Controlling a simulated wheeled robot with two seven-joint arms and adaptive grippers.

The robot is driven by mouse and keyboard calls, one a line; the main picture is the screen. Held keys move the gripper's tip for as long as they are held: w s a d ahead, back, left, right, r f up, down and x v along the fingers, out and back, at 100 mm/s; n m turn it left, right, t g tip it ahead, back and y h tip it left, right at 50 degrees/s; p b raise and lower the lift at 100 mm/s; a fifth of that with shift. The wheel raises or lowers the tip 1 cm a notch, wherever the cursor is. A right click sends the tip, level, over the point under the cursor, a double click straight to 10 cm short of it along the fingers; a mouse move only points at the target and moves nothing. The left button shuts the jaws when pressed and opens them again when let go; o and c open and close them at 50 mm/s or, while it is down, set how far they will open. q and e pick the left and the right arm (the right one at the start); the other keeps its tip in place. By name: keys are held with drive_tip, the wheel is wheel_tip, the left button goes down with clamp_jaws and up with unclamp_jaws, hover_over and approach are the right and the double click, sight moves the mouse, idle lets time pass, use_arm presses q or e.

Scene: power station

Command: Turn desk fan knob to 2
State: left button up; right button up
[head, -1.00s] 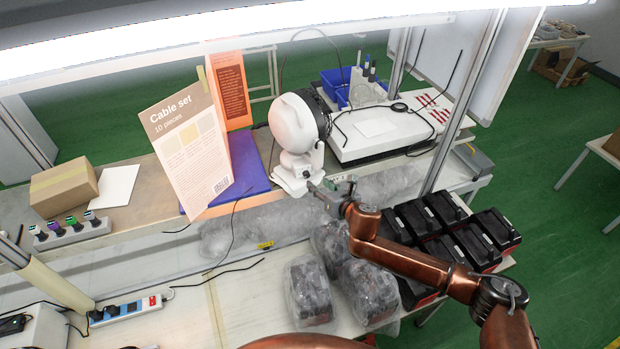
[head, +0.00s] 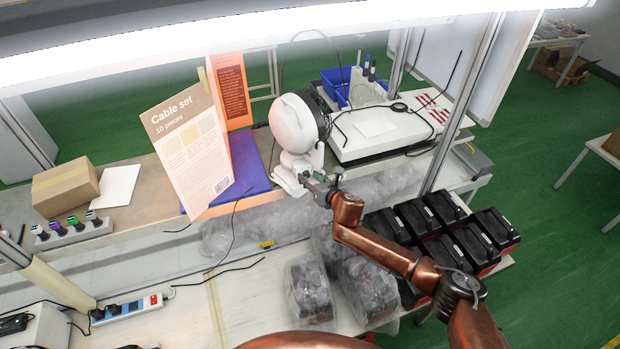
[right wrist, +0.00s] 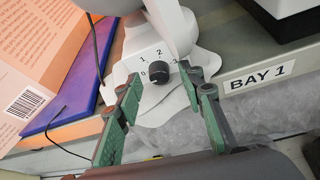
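The white desk fan (head: 292,125) stands on the bench shelf, its dark grille turned to the back right. In the right wrist view its round black knob (right wrist: 158,71) sits on the white base (right wrist: 160,98), with the numbers 0, 1, 2 and 3 around it. I cannot tell which number the knob points to. My right gripper (head: 310,182) is at the front of the fan base. In the right wrist view my right gripper (right wrist: 160,78) is open, its green fingers on either side of the knob with visible gaps. My left gripper is out of view.
Black cases (head: 440,230) and plastic-wrapped bundles (head: 310,290) lie in front and right. A BAY 1 label (right wrist: 258,77) is right of the base.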

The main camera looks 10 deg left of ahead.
drive_tip(key=shift+c, duration=0.3)
clamp_jaws()
drive_tip(key=shift+w+d+f+m+g+y+b, duration=0.1)
drive_tip(key=shift+m+g+y+b, duration=0.05)
drive_tip(key=shift+m+y+b, duration=0.35)
drive_tip(key=shift+w+d+f+m+g+y+b, duration=0.15)
drive_tip(key=shift+m+y+b, duration=0.1)
drive_tip(key=shift+m, duration=0.35)
drive_tip(key=shift+s+a+r+m, duration=0.1)
drive_tip(key=shift+s+r+m, duration=0.05)
drive_tip(key=shift+m, duration=0.15)
drive_tip(key=shift+o, duration=0.3)
unclamp_jaws()
